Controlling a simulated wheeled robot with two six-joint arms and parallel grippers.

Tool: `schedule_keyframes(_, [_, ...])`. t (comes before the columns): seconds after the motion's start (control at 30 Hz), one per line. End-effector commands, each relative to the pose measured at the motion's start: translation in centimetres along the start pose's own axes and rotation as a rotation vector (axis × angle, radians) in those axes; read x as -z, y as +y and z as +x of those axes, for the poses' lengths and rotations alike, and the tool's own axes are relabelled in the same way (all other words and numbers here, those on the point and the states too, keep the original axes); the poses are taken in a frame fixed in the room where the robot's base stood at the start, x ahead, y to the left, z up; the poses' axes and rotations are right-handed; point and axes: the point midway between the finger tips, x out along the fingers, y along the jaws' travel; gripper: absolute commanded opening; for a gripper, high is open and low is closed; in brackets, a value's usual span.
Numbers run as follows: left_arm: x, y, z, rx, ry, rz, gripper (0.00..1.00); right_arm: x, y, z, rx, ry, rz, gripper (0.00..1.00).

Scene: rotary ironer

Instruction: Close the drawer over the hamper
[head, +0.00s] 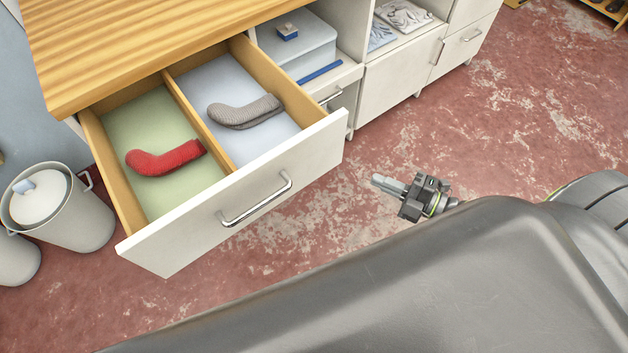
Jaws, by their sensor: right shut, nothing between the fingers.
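The drawer (186,238) is pulled out from under the wooden worktop (150,40). It has a white front with a metal bar handle (255,200) and a divider between two compartments. A red sock (165,158) lies in the left, green-lined compartment and a grey sock (243,112) in the right, pale blue one. My right gripper (388,185) is shut and empty, above the floor to the right of the drawer front, apart from the handle. My left gripper is not in view. I cannot make out a hamper under the drawer.
A grey lidded bin (68,222) stands left of the drawer, with part of another beside it. White cabinets (400,85) and a shelf with a grey box (300,45) run to the right. The red, worn floor (500,120) on the right is clear.

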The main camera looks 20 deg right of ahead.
Motion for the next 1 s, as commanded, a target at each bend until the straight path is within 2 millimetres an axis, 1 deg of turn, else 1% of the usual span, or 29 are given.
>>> schedule_keyframes(0.03, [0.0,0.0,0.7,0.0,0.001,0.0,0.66,1.9,0.8,0.1,0.006,0.094,-0.076,0.0])
schedule_keyframes(0.1, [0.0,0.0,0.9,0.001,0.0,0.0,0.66,4.2,1.7,0.2,0.015,0.202,-0.16,0.0])
schedule_keyframes(0.2, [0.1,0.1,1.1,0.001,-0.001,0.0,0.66,6.6,2.5,0.0,0.026,0.307,-0.239,0.0])
schedule_keyframes(0.23, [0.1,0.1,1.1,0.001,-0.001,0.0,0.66,7.0,2.6,-0.1,0.029,0.329,-0.255,0.0])
schedule_keyframes(0.3, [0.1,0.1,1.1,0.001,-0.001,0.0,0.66,7.7,2.8,-0.2,0.031,0.359,-0.277,0.0])
schedule_keyframes(0.37, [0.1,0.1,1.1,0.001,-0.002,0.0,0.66,8.1,2.9,0.0,0.033,0.37,-0.285,0.0])
schedule_keyframes(0.47, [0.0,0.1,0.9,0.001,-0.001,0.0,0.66,8.3,3.0,0.7,0.029,0.371,-0.285,0.0])
schedule_keyframes(0.57, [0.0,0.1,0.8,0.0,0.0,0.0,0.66,8.8,2.9,1.9,0.027,0.369,-0.283,0.0])
schedule_keyframes(1.0, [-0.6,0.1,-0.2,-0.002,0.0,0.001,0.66,11.2,2.4,8.5,0.027,0.365,-0.28,0.0])
